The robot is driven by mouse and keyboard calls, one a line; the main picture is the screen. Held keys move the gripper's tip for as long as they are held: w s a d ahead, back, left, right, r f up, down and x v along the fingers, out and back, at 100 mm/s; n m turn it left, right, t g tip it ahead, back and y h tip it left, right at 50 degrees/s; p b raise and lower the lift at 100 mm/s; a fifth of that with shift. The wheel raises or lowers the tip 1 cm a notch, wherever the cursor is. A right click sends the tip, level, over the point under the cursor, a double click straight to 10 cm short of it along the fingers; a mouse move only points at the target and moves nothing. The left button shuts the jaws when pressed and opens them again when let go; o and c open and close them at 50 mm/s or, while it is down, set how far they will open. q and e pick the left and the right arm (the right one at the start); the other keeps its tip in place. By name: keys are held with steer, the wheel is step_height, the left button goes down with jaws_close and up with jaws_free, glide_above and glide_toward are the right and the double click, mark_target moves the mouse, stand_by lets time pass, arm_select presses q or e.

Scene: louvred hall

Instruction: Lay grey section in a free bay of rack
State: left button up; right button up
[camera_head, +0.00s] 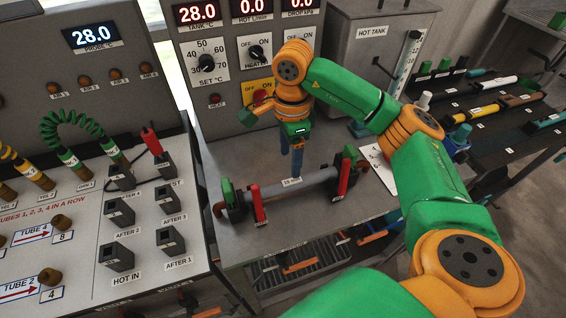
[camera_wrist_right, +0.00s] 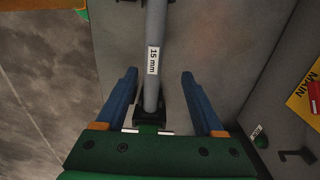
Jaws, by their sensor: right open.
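The grey section (camera_head: 318,179), labelled 15 mm, lies across the bench between two end fittings with green blocks and upright red levers. In the right wrist view the grey section (camera_wrist_right: 154,30) runs up the picture between my fingers. My right gripper (camera_head: 296,170) points down at the middle of the section, its blue fingers open. In the wrist view the right gripper (camera_wrist_right: 160,75) has one finger on each side of the section, with gaps. The dark rack (camera_head: 520,140) at the right holds several coloured sections in its bays. My left gripper is not in view.
The red levers (camera_head: 257,204) stand up from the bench (camera_head: 235,255). The hot tank (camera_head: 375,50) and control panel stand behind. A probe console (camera_head: 150,245) with sockets and a green coiled cable is at the left. My right arm covers part of the bench's right side.

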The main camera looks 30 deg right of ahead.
mark_target(292, 181)
steer(key=shift+s+f+b, duration=1.1)
steer(key=shift+s, duration=0.05)
steer(key=f+b, duration=0.1)
steer(key=f, duration=0.1)
steer(key=w+f+b, duration=0.1)
steer(key=f+b, duration=0.3)
steer(key=f, duration=0.1)
steer(key=shift+w, duration=0.25)
steer(key=shift+s+f, duration=0.1)
steer(key=shift+s+r, duration=0.2)
steer(key=shift+w, duration=0.15)
steer(key=shift+c, duration=0.9)
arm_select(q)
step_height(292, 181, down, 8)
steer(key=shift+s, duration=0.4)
arm_select(e)
jaws_close()
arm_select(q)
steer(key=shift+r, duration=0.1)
